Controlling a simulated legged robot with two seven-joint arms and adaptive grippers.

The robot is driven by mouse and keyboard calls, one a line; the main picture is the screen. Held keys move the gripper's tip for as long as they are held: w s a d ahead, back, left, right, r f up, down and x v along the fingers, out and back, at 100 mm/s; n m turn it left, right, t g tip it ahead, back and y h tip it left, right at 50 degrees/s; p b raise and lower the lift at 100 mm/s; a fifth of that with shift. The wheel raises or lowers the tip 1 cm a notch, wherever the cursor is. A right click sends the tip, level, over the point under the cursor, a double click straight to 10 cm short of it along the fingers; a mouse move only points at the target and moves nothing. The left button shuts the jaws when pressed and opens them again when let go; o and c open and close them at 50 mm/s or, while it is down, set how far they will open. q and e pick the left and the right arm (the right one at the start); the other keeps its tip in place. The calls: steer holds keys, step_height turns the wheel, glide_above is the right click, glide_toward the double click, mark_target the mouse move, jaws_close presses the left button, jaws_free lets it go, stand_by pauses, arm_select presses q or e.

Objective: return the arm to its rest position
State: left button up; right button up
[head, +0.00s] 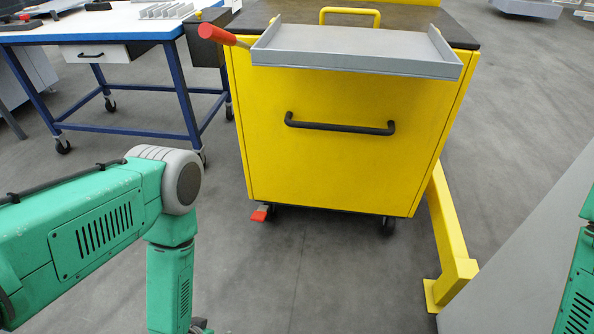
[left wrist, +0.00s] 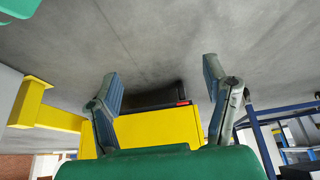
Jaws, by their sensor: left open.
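My left arm (head: 110,210) is green and comes in from the left in the head view. It bends at a grey joint and hangs down, and its gripper is almost wholly below the bottom edge. In the left wrist view my left gripper (left wrist: 160,68) has its two fingers spread wide, with nothing between them. The floor and a yellow cabinet show behind the fingers. A part of my right arm (head: 578,280) shows at the right edge of the head view; its gripper is out of view.
A blue-legged table (head: 120,28) is at back left. A yellow barrier (head: 447,225) and a grey panel (head: 520,255) are at right. Floor before the cabinet is clear.

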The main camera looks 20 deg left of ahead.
arm_select(q)
steer(key=s+r+g+p, duration=0.2)
steer(key=s+r+p, duration=0.1)
steer(key=r, duration=1)
steer(key=s+d+r+m+g+p, duration=0.1)
steer(key=r+p, duration=0.4)
steer(key=r, duration=0.8)
steer(key=shift+s+d+m+g, duration=0.2)
steer(key=shift+s+m+g, duration=0.1)
steer(key=shift+s+g, duration=0.7)
